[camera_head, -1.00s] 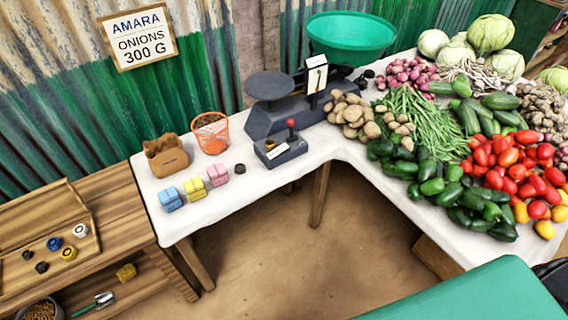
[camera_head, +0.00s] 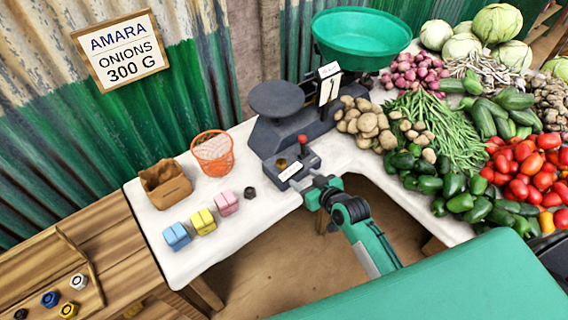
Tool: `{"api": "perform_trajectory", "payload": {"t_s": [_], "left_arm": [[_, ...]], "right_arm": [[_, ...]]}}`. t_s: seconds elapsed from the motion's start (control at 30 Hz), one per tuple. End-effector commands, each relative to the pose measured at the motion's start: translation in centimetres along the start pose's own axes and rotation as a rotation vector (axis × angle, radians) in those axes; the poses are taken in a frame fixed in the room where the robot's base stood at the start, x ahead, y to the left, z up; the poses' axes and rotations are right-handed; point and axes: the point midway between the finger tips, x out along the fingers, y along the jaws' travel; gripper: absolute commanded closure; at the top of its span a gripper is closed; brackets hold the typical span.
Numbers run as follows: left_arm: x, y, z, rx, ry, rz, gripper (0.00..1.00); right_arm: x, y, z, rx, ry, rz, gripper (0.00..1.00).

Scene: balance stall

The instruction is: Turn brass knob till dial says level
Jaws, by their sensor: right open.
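The brass knob (camera_head: 281,163) is a small round piece on top of the dark control box (camera_head: 309,161) at the front of the balance. The dial (camera_head: 330,88) is a white upright plate with a dark needle, between the two pans; its exact reading is too small to tell. My right gripper (camera_head: 305,182) is open and empty at the front right edge of the control box, to the right of and nearer than the knob. I cannot tell whether it touches the box. My left gripper is not in view.
A red-topped lever (camera_head: 303,140) stands on the box beside the knob. The balance has a dark pan (camera_head: 276,98) and a green pan (camera_head: 362,38). Potatoes (camera_head: 366,124) lie right of it. An orange basket (camera_head: 212,151) and coloured blocks (camera_head: 203,222) stand left.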

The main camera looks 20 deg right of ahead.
Motion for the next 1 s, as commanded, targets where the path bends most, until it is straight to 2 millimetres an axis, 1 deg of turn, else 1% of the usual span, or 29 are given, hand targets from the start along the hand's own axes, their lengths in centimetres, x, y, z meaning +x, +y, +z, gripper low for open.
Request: {"api": "perform_trajectory", "payload": {"t_s": [0.3, 0.6, 0.8, 1.0], "left_arm": [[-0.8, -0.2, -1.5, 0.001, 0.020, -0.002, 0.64], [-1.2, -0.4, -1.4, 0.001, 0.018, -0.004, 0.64], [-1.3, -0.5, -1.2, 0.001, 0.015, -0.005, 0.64], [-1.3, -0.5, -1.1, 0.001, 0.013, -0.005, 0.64]], "right_arm": [[5.5, 0.0, -0.1, 0.001, -0.001, 0.000, 0.44], [10.2, 0.0, -0.1, 0.001, -0.001, 0.001, 0.44], [12.2, 0.0, 0.0, 0.002, -0.001, 0.000, 0.44], [12.8, 0.0, 0.1, 0.000, -0.002, 0.000, 0.44]]}}
